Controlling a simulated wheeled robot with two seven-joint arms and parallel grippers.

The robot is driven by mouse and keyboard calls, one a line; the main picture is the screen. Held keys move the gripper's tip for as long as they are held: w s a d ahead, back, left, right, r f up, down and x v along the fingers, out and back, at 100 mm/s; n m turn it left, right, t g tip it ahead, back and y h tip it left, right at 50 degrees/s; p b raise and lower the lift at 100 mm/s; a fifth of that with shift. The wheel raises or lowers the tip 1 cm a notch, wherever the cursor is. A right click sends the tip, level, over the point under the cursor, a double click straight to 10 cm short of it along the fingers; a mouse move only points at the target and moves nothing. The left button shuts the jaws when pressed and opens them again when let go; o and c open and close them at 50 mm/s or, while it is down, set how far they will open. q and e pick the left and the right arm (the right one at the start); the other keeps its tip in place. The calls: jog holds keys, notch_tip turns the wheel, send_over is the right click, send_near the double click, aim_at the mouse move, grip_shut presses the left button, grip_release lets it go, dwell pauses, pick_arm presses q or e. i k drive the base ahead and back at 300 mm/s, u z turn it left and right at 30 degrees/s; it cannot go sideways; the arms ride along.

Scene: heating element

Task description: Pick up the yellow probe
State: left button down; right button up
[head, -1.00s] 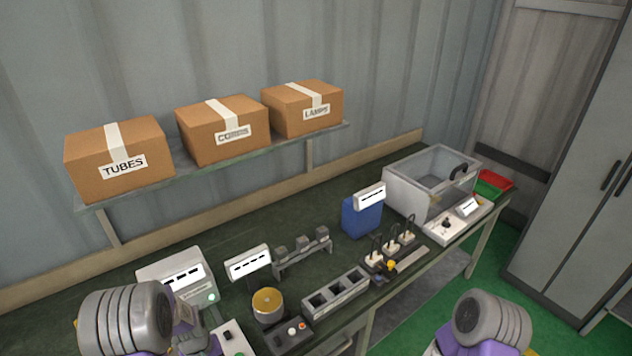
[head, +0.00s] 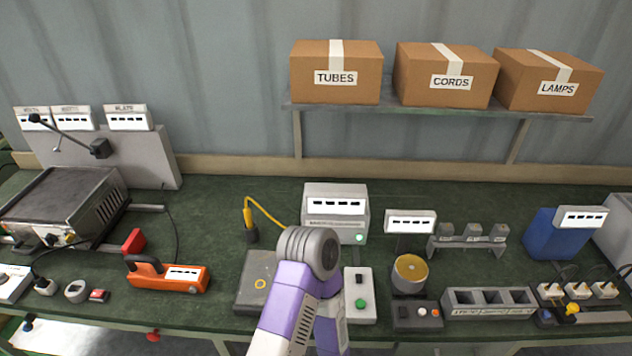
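The yellow probe (head: 248,216) stands upright in a small dark holder (head: 252,235) on the green bench top, left of the middle of the head view. A yellow cable (head: 268,211) arcs from its top towards the white meter box (head: 336,205). One of my arms, most likely the left, rises from the bottom middle, to the right of the probe and apart from it in the picture. Its rounded grey joint hides part of the bench. The fingers of neither gripper show.
A grey plate (head: 257,283) with a yellow ring lies in front of the probe. An orange tool (head: 168,277) lies to its left. A button box (head: 359,296) and a brass-topped cylinder (head: 410,272) are to the right. Bench space behind the probe is clear.

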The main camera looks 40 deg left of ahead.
aim_at(247, 212)
jog(key=u, duration=1.85)
